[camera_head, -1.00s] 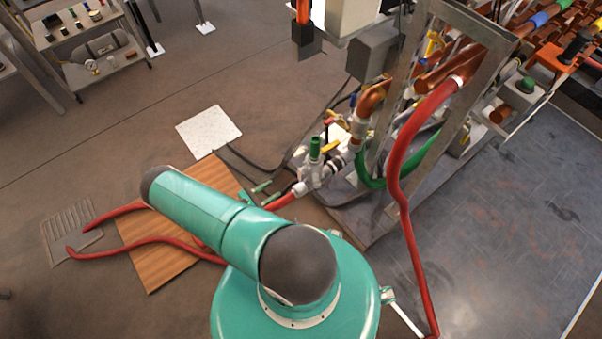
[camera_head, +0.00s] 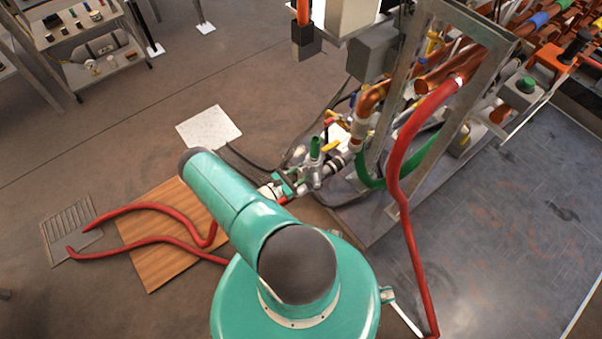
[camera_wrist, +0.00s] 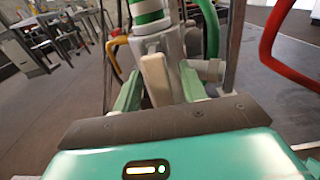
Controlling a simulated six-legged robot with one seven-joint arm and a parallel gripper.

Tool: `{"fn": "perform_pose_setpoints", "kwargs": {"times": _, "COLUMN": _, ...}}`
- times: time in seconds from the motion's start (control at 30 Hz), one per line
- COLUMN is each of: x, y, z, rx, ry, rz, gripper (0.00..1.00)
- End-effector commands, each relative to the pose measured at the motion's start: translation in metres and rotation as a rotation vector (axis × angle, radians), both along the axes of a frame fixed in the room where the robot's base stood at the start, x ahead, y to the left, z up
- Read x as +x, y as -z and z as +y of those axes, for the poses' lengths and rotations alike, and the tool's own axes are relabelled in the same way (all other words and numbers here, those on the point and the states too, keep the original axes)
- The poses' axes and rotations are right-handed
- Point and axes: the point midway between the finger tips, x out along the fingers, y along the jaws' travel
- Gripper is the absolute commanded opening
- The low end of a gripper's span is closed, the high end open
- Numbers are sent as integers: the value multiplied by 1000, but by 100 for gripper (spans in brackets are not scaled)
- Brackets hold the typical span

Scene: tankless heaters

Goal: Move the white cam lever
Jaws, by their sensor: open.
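The white cam lever (camera_wrist: 155,80) stands upright in the middle of the wrist view, in front of a grey metal fitting (camera_wrist: 172,42) with a green and white part above it. My gripper (camera_wrist: 161,72) is open, with one green finger on each side of the lever. I cannot tell whether either finger touches it. In the head view my gripper (camera_head: 284,185) is beside the silver valve fitting (camera_head: 315,174) with the green knob (camera_head: 315,148). The lever cannot be made out clearly there, and my arm covers part of the area.
A metal frame with copper pipes (camera_head: 372,98) stands right of the fitting. A green hose (camera_head: 410,160) and a red hose (camera_head: 400,165) hang by it. Red hoses (camera_head: 150,208) lie across a wooden board (camera_head: 155,255). Open floor lies to the left.

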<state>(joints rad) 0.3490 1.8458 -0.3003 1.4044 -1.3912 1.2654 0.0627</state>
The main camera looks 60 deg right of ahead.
Motion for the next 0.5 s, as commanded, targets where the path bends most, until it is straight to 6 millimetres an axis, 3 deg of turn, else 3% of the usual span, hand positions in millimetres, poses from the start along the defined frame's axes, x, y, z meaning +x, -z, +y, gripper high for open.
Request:
{"fn": "perform_pose_setpoints", "kwargs": {"times": 0.3, "x": -1, "y": 0, "z": -3, "rx": 1, "ry": 0, "rz": 0, "gripper": 42}}
{"fn": "perform_pose_setpoints", "kwargs": {"times": 0.5, "x": -1, "y": 0, "z": -3, "rx": 1, "ry": 0, "rz": 0, "gripper": 3}}
